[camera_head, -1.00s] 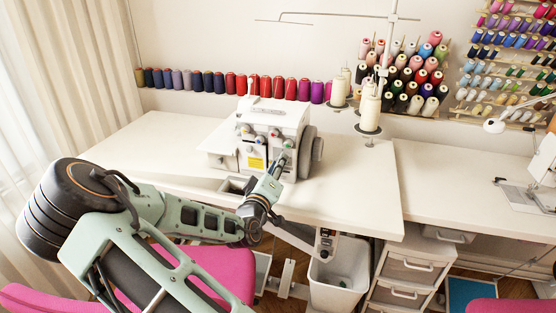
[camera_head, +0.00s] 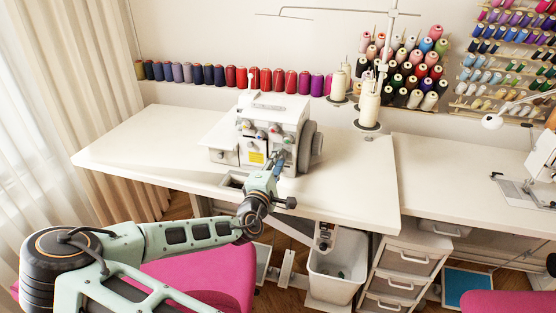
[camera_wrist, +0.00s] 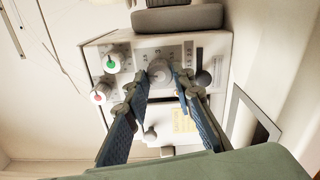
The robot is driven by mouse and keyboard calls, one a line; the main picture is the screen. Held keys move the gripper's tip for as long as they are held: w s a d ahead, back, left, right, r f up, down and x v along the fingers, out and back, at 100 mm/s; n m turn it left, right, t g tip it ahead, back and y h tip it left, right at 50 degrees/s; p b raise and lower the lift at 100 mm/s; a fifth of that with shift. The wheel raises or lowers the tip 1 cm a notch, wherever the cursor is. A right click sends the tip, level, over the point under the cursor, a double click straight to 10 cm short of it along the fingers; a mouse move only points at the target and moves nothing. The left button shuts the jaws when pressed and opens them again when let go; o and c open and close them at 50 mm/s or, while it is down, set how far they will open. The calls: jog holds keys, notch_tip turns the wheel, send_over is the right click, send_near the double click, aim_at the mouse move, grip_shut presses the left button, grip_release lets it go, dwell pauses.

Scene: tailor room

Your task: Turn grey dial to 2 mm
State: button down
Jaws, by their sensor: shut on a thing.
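The white sewing machine (camera_head: 262,115) stands on the table, with coloured dials and a yellow label on its front. In the wrist view its front panel (camera_wrist: 205,52) fills the middle. The grey dial (camera_wrist: 160,73) sits there between my two fingertips, beside printed scale marks. My gripper (camera_wrist: 160,77) is shut on it, one blue-lined finger on each side. In the head view my gripper (camera_head: 278,158) reaches the machine's lower front right, and the grey dial cannot be made out. The number at which the dial stands is too small to read.
A green-marked dial (camera_wrist: 113,62) and a red-marked dial (camera_wrist: 100,94) are close to my left finger. A small knob (camera_wrist: 150,135) lies below, between the fingers. The white table (camera_head: 150,140) is clear on the left. A pink chair (camera_head: 205,275) is under my arm.

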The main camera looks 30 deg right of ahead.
jog(key=shift+n, duration=0.4)
jog(key=c, duration=1.7)
grip_release()
jog(key=shift+o, duration=0.2)
jog(key=shift+v, duration=3.75)
